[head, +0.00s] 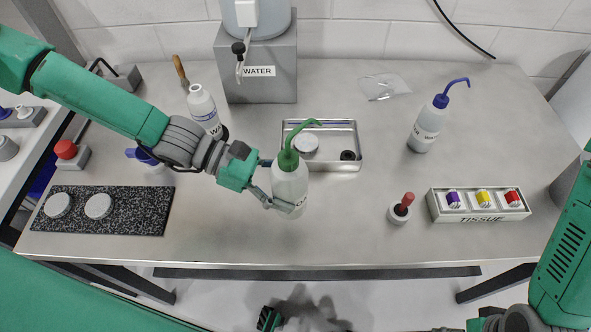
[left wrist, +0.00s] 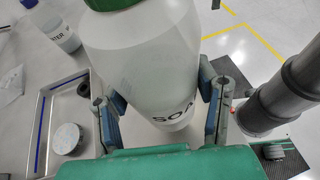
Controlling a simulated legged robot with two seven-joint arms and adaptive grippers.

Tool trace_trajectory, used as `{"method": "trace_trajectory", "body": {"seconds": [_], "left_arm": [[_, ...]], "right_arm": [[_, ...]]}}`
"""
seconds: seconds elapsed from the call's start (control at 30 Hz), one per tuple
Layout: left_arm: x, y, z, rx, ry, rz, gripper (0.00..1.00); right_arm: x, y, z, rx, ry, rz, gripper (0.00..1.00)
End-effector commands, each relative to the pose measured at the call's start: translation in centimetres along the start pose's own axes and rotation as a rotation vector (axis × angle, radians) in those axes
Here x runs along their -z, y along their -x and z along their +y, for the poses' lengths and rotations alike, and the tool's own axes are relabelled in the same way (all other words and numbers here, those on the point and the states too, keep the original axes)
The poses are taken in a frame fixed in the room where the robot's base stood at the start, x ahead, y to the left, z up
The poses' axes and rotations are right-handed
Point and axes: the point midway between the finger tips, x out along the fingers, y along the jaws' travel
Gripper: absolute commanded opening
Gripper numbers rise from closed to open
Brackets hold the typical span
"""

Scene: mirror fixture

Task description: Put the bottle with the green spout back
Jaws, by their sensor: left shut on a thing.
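The bottle with the green spout (head: 290,182) is white and translucent, upright, with its green spout pointing right in the head view. My left gripper (head: 285,200) is shut around its body. In the left wrist view the bottle (left wrist: 150,60) stands between both fingers of the left gripper (left wrist: 165,105), and part of its label reads "SOA". In the head view the bottle overlaps the front left of a metal tray (head: 340,167). I cannot tell whether its base touches the table. My right gripper is not clearly visible.
A bottle with a blue spout (head: 427,125) stands at the right, and another white bottle (head: 203,105) at the left behind my arm. A water tank stand (head: 262,90) is at the back. The table's front middle is clear.

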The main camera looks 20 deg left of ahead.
Motion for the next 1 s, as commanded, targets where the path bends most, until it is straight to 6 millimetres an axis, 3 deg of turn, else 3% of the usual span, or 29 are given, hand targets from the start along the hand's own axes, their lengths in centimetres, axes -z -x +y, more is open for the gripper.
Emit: {"method": "trace_trajectory", "body": {"seconds": [0.6, 1.0], "left_arm": [[5.5, -2.6, 0.3, 0.001, 0.003, 0.004, 0.17], [6.1, -2.5, 0.4, 0.001, 0.003, 0.002, 0.17]], "right_arm": [[-0.3, -4.8, -0.1, 0.0, 0.001, 0.0, 0.76], [-0.3, -5.0, -0.1, 0.0, 0.0, 0.0, 0.76]]}}
